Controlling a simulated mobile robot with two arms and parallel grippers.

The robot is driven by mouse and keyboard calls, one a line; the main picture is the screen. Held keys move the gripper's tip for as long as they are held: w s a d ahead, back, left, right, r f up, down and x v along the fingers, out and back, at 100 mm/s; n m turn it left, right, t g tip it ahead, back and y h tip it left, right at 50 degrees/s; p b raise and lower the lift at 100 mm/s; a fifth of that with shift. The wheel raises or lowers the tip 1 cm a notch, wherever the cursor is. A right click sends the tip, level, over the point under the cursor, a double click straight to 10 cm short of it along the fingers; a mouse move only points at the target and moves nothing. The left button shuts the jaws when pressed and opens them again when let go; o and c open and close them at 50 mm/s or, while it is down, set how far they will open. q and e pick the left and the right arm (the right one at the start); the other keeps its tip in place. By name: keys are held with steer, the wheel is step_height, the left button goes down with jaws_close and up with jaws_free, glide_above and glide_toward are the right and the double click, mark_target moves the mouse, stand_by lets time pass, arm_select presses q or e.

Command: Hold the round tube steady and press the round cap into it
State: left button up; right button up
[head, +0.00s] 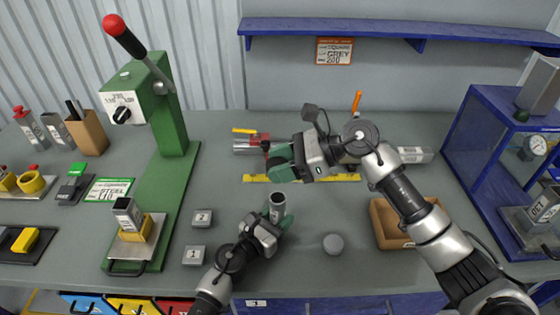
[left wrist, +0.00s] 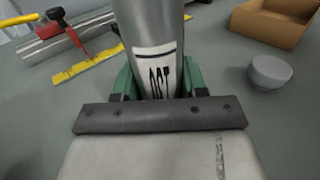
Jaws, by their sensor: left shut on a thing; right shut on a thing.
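The round tube (head: 277,199) is a steel cylinder with a white label, standing upright with its open top showing in the head view. It also fills the middle of the left wrist view (left wrist: 152,30). My left gripper (head: 276,220) is shut around its labelled lower part, with green fingers on both sides. My right gripper (head: 280,165) is above and behind the tube in the head view, apart from its rim. It is shut, but what it holds is hidden. A grey round piece (head: 333,245) lies right of the tube; I cannot tell whether it is the round cap.
Behind the tube lie a steel bar with a red clamp (head: 262,142) and a yellow strip (head: 345,177). A brown open box (head: 392,238) is at right. A green press (head: 170,130) stands at left. Blocks (head: 194,254) lie left of my left gripper.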

steer(key=shift+f, duration=0.1)
steer(key=shift+f, duration=2.8)
steer(key=shift+f, duration=1)
steer(key=shift+r, duration=0.15)
steer(key=shift+r, duration=0.5)
steer(key=shift+f, duration=0.6)
stand_by(0.8)
steer(key=o, duration=1)
